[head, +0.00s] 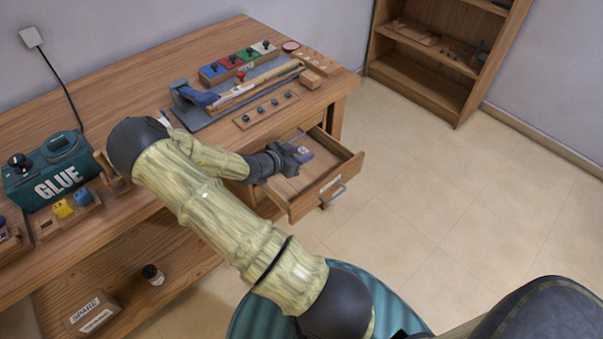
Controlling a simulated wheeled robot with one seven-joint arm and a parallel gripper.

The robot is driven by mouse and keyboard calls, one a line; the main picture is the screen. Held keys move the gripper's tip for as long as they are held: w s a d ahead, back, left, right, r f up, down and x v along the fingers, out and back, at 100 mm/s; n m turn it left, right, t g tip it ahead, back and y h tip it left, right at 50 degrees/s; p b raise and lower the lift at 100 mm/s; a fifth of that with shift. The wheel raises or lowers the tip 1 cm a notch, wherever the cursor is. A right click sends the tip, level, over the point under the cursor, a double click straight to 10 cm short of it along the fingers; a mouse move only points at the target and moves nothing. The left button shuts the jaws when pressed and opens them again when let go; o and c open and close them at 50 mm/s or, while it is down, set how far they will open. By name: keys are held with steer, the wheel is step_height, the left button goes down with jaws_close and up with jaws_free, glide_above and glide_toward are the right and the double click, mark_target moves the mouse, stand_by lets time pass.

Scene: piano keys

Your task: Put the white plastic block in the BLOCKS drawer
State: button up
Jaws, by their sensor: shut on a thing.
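An open wooden drawer (345,172) sticks out from the front of the workbench, with a pale label (330,184) on its front, too small to read, and a metal handle. My gripper (298,155) is over the inside of this drawer, fingers pointing right. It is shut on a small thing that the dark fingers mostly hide. A small purple and whitish item (306,153) shows right at the fingertips; I cannot tell whether it is held or lies in the drawer. I cannot make out the white plastic block for certain.
The workbench (120,72) carries a teal GLUE can (50,170), a blue clamp-like tool (195,95), a tray of coloured pieces (238,62) and a wooden strip with dark knobs (267,109). A shelf (430,60) stands at back right. The floor right of the drawer is clear.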

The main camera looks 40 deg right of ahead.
steer(key=shift+f, duration=1.95)
steer(key=shift+f+b, duration=0.55)
steer(key=shift+f, duration=1.55)
steer(key=shift+f+b, duration=0.3)
steer(key=shift+f, duration=0.05)
steer(key=shift+f, duration=0.3)
steer(key=o, duration=0.9)
steer(key=shift+o, duration=0.2)
